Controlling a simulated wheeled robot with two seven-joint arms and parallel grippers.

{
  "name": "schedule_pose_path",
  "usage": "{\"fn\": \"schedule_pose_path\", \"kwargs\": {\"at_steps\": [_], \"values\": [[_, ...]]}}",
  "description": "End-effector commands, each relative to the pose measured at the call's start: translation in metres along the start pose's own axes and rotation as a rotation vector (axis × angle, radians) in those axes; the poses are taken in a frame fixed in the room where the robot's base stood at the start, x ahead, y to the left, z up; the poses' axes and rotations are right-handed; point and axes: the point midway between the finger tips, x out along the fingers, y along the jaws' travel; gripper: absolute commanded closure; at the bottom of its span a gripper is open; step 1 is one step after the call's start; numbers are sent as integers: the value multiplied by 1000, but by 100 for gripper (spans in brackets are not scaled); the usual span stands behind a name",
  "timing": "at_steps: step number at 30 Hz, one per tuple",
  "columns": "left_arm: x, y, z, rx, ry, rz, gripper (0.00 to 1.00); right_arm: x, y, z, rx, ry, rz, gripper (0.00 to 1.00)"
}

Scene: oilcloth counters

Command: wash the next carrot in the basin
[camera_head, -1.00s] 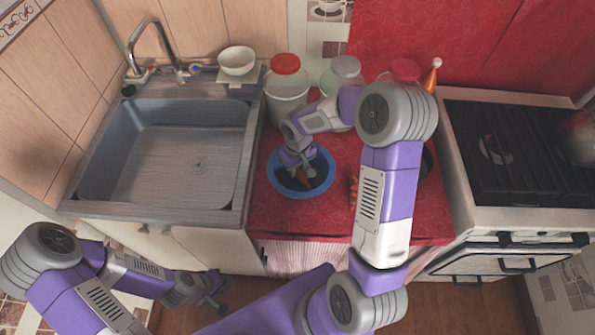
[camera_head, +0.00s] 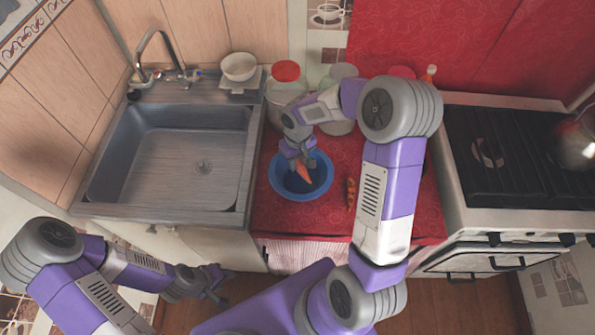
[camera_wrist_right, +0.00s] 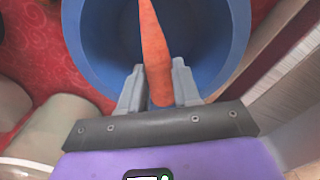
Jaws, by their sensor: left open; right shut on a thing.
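An orange carrot (camera_head: 304,172) is held in my right gripper (camera_head: 300,160) over the blue basin (camera_head: 296,194) on the red counter. The right wrist view shows the carrot (camera_wrist_right: 153,45) between the two grey fingers of the right gripper (camera_wrist_right: 158,85), pointing away over the blue basin (camera_wrist_right: 100,50). I cannot tell whether its tip touches the inside. Orange carrots (camera_head: 351,194) lie on the red cloth to the right of the basin, partly beside my arm. My left gripper (camera_head: 222,286) is open and empty, low in front of the sink cabinet.
A metal sink (camera_head: 165,155) is at left, with a white bowl (camera_head: 238,67) behind it. Jars (camera_head: 286,80) stand behind the basin. A stove (camera_head: 520,160) with a kettle (camera_head: 574,148) is at right. Red cloth is bare in front of the basin.

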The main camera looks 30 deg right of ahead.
Motion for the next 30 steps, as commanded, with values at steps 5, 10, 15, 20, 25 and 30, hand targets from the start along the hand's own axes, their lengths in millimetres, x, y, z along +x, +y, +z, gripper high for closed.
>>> {"fn": "schedule_pose_path", "kwargs": {"at_steps": [5, 10, 15, 20, 25, 30], "values": [[-13, 5, 1, 0, 0, 0, 57, -18, 0, 0, 0, 1, 0, 98], [-22, 8, 1, 0, 0, 0, 57, -32, 0, 0, 1, 1, 0, 98], [-30, 11, 1, 0, 0, 0, 57, -43, 0, 0, 1, 1, 0, 98], [-30, 11, 1, 0, 0, 0, 57, -44, 0, 0, 1, 0, 0, 98], [-30, 11, 1, 0, 0, 0, 57, -43, 0, 0, 1, 0, 0, 98], [-30, 11, 1, 0, 0, 0, 57, -43, 0, 0, 0, 0, 0, 98]]}}
